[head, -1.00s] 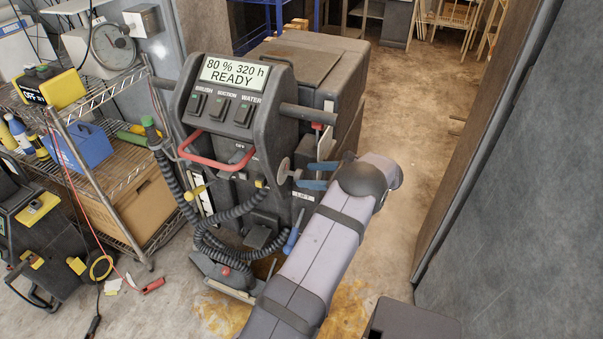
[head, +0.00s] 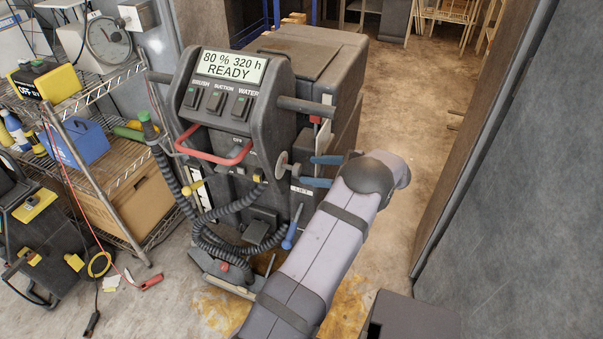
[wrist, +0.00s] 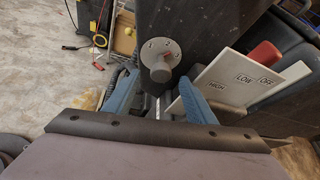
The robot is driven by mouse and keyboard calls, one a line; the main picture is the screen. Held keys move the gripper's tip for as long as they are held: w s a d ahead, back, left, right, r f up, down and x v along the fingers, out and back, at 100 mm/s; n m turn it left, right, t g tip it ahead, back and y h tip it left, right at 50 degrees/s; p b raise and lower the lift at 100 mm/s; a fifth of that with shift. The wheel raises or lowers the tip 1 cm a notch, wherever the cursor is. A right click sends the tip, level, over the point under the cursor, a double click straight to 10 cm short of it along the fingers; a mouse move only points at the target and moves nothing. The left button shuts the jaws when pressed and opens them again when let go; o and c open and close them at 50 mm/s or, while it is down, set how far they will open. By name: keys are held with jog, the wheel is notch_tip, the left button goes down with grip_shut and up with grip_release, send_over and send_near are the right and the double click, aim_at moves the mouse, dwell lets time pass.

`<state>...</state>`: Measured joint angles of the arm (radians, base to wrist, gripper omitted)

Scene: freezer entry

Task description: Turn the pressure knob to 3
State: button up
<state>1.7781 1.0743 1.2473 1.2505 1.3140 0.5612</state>
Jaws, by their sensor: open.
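The pressure knob, a grey stem on a round pale dial plate with small dark marks, is on the side of the scrubber machine. In the wrist view the knob (wrist: 161,72) stands in front of its plate (wrist: 150,50); in the head view the dial (head: 283,165) is seen nearly edge-on. The numbers and the pointer cannot be read. My gripper (head: 307,171) has blue fingers, open and empty, just right of the dial. In the wrist view my gripper (wrist: 157,88) has its fingers either side of the knob's line, apart from it.
A tilted white plate (wrist: 235,88) labelled LOW, OFF and HIGH, with a red knob (wrist: 265,53), is close to the right finger. The machine's screen (head: 231,66) reads 80 %, 320 h, READY. A wire shelf (head: 105,180) stands left; open floor (head: 410,110) lies right.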

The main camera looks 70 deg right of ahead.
aim_at(300, 171)
jog(key=f+n+b, duration=0.1)
jog(key=b, duration=0.1)
jog(key=f+n+t+b, duration=0.1)
jog(key=n+b, duration=0.1)
jog(key=b, duration=0.1)
jog(key=shift+w+a+h, duration=0.15)
jog(key=shift+a+h, duration=0.05)
jog(key=shift+h, duration=0.2)
jog(key=n+b, duration=0.2)
jog(key=f+n+t+h+b, duration=0.1)
jog(key=n+b, duration=0.1)
jog(key=b, duration=0.1)
jog(key=shift+a+f+h+b, duration=0.1)
jog(key=shift+a+h+b, duration=0.05)
jog(key=shift+h+b, duration=0.2)
jog(key=shift+w+d+n+t+h+b, duration=0.25)
jog(key=shift+w+d+n+h+b, duration=0.15)
jog(key=shift+w+n+b, duration=0.55)
jog(key=shift+w+d+n+t+h+b, duration=0.2)
jog(key=shift+w+d+n+h+b, duration=0.15)
jog(key=shift+w+n+b, duration=0.6)
jog(key=shift+w+d+n+t+h+b, duration=0.35)
jog(key=shift+w+n+b, duration=0.35)
jog(key=shift+w+b, duration=0.35)
jog(key=shift+w, duration=0.1)
jog(key=c, duration=1)
